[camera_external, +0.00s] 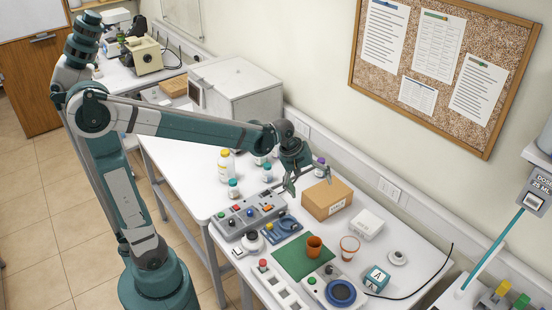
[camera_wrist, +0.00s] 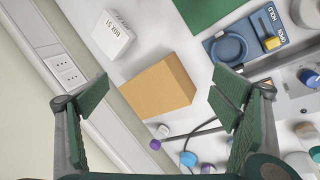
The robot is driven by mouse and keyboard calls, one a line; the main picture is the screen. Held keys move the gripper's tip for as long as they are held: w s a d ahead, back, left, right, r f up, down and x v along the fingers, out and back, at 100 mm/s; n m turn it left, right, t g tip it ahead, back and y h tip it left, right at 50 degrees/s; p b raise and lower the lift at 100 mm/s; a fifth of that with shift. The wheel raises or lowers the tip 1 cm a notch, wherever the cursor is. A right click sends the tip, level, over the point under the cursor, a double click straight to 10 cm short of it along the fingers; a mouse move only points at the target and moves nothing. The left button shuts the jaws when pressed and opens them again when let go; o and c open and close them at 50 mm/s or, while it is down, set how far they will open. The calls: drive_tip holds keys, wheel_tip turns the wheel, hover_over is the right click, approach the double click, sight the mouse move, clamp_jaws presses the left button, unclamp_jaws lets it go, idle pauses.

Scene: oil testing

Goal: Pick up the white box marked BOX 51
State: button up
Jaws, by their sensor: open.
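The white box marked BOX 51 (camera_wrist: 108,32) lies on the white bench at the upper left of the wrist view, with its printed label facing the camera. In the external view the white box (camera_external: 366,225) sits just right of a brown cardboard box (camera_external: 328,198). My gripper (camera_external: 310,184) is open and empty, above the bench by the cardboard box's far-left side. In the wrist view the gripper (camera_wrist: 162,90) has its green-padded fingers wide apart, with the cardboard box (camera_wrist: 158,87) showing between and beyond them. The white box is apart from both fingers.
Another cup (camera_external: 349,248) and a teal cube (camera_external: 376,279) stand nearby. A grey control panel (camera_external: 248,214) and several bottles are left. The wall with sockets (camera_wrist: 65,70) runs close behind.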

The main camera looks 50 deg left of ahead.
drive_tip(key=w+d+f+n+g+h+p, duration=0.15)
drive_tip(key=w+d+f+n+p, duration=0.3)
drive_tip(key=w+d, duration=0.55)
drive_tip(key=n+g+p, duration=0.2)
drive_tip(key=n+p, duration=0.1)
drive_tip(key=n, duration=0.1)
approach(367, 221)
drive_tip(key=shift+s+d+f+t, duration=0.3)
drive_tip(key=shift+s+f, duration=0.1)
drive_tip(key=shift+f, duration=0.3)
drive_tip(key=shift+w+d+f+n, duration=0.3)
drive_tip(key=shift+d+f+n, duration=0.1)
drive_tip(key=shift+f, duration=0.25)
drive_tip(key=shift+x, duration=1.3)
drive_tip(key=shift+x, duration=2.55)
drive_tip(key=shift+s, duration=0.1)
